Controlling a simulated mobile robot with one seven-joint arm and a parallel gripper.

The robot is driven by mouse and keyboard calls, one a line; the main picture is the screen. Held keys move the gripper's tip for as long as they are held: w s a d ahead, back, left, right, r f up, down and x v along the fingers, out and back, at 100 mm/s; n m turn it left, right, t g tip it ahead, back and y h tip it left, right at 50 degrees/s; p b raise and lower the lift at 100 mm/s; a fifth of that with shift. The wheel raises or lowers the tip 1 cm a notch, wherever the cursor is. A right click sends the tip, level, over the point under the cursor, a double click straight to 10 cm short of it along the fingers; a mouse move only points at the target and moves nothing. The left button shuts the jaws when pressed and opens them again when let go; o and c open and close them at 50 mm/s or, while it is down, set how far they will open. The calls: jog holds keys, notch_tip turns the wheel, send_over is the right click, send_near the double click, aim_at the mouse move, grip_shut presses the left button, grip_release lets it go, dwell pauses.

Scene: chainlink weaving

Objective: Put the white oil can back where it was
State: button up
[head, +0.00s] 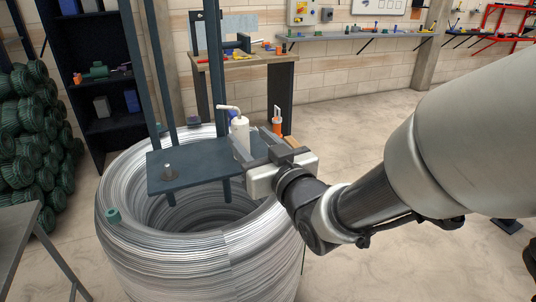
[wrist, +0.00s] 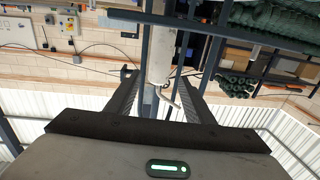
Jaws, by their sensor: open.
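The white oil can (head: 240,136), with a thin bent spout at its top, stands upright at the right end of a dark blue-grey plate (head: 192,182) above a large wire coil. My gripper (head: 252,150) is right beside the can, reaching in from the right, and partly hides its lower side. In the wrist view my gripper (wrist: 160,95) is open, with a finger on either side of the picture's middle. The can (wrist: 160,55) shows between and beyond the fingers, its spout hanging toward me. I cannot tell whether either finger touches it.
Dark upright posts (head: 214,70) rise behind the plate. The wire coil (head: 200,255) lies below. An orange-handled tool (head: 277,122) is behind the gripper. A workbench (head: 240,68) stands farther back. Open floor lies at right.

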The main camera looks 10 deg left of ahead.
jog(key=s+d+f+m+g+h+b, duration=0.1)
jog(key=s+d+f+m+h+b, duration=0.2)
jog(key=d, duration=0.6)
jog(key=s+d+f+m+g+h+b, duration=0.1)
jog(key=d+f+m+g+h, duration=0.15)
jog(key=d+h, duration=0.5)
jog(key=s+d+f+m+g, duration=0.1)
jog(key=s+d+f+g, duration=0.1)
jog(key=s+d, duration=0.2)
jog(key=s+d+f+g, duration=0.2)
jog(key=s+d, duration=0.3)
jog(key=s, duration=0.6)
jog(key=shift+d+f+m+g, duration=0.25)
jog(key=shift+f+m+g, duration=0.1)
jog(key=shift+g, duration=0.3)
jog(key=shift+c, duration=0.3)
